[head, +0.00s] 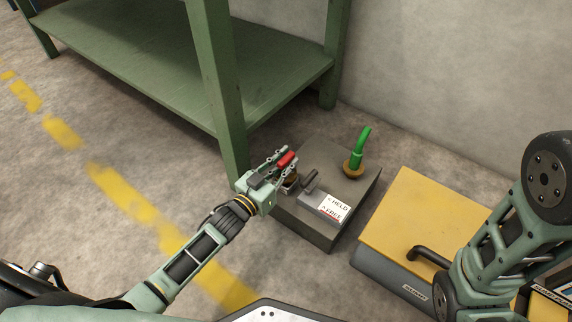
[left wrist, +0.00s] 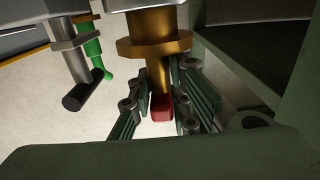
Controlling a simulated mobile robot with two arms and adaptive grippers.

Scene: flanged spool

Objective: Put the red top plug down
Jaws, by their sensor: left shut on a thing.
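The red top plug (head: 286,160) is between the fingers of my left gripper (head: 283,168), at the left corner of a dark grey box (head: 322,238). In the left wrist view the red plug (left wrist: 160,108) shows between the fingers of my left gripper (left wrist: 158,100), in line with a brass flanged spool (left wrist: 155,47). My left gripper is shut on the plug. I cannot tell whether the plug touches the spool. My right gripper is out of view.
The grey box carries a lever (head: 310,182), a HELD/FREE label (head: 335,207) and a green bent pipe (head: 357,154) on a brass base. A yellow-topped sump (head: 405,215) stands right. A green shelf (head: 180,60) stands behind left. Open floor lies left.

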